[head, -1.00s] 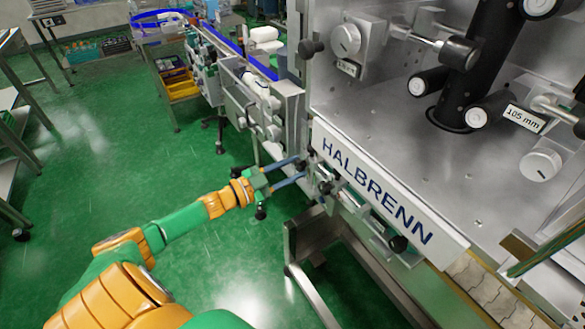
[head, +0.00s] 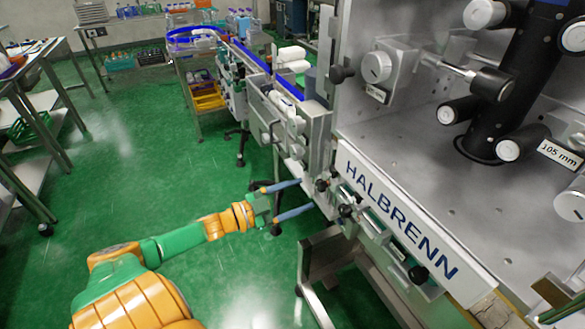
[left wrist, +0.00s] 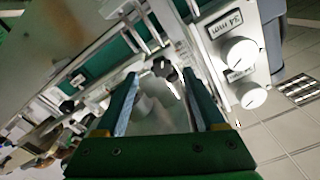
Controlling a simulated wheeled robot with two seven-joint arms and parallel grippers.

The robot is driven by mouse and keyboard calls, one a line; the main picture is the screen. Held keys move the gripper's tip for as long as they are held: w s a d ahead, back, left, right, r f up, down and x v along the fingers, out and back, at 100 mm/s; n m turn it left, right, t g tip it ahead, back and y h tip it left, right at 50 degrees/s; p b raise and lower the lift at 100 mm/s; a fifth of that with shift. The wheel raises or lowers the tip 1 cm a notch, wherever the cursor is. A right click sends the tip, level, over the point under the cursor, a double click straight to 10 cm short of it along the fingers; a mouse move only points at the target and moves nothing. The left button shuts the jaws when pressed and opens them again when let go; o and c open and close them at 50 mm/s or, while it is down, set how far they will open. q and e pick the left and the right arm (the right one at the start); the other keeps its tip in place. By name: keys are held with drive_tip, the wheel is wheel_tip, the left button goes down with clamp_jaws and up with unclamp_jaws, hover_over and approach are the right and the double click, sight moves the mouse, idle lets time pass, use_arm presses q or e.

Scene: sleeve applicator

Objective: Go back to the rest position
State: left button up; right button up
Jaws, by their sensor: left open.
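My left gripper (head: 304,196) reaches in from the left, its two blue fingers spread and pointing at the HALBRENN machine's (head: 400,215) front edge. Nothing is between the fingers. The fingertips are just left of a row of small dark knobs (head: 345,211) on that edge. In the left wrist view the open fingers (left wrist: 158,78) frame a dark lobed knob (left wrist: 164,68) that shows beyond their tips.
A conveyor line (head: 285,110) with blue rails runs away behind the machine. A metal machine leg (head: 305,270) stands below the gripper. A cart with a yellow bin (head: 208,98) stands at the back. Open green floor (head: 130,170) lies to the left.

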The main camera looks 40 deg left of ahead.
use_arm(q)
drive_tip(key=v, duration=0.3)
drive_tip(key=shift+f, duration=0.1)
drive_tip(key=s+a+f+n+g+y, duration=0.1)
drive_tip(key=s+f+n+g+y, duration=0.3)
drive_tip(key=f, duration=0.8)
drive_tip(key=s+a+f+n+g+y, duration=0.15)
drive_tip(key=s+f+n+y, duration=0.35)
drive_tip(key=f, duration=0.7)
drive_tip(key=s+d+f+g, duration=0.3)
drive_tip(key=s+d+f, duration=0.1)
drive_tip(key=s, duration=0.3)
drive_tip(key=s+d+f+m+g+h, duration=0.1)
drive_tip(key=s+d+f+g, duration=0.2)
drive_tip(key=s+d+f, duration=0.2)
drive_tip(key=s+d+f+g+h, duration=0.1)
drive_tip(key=s+d+f+g, duration=0.3)
drive_tip(key=s+d, duration=0.3)
drive_tip(key=s+f, duration=0.1)
drive_tip(key=s, duration=0.2)
drive_tip(key=shift+s+d+f, duration=0.15)
drive_tip(key=shift+s+d, duration=0.05)
drive_tip(key=shift+s, duration=0.05)
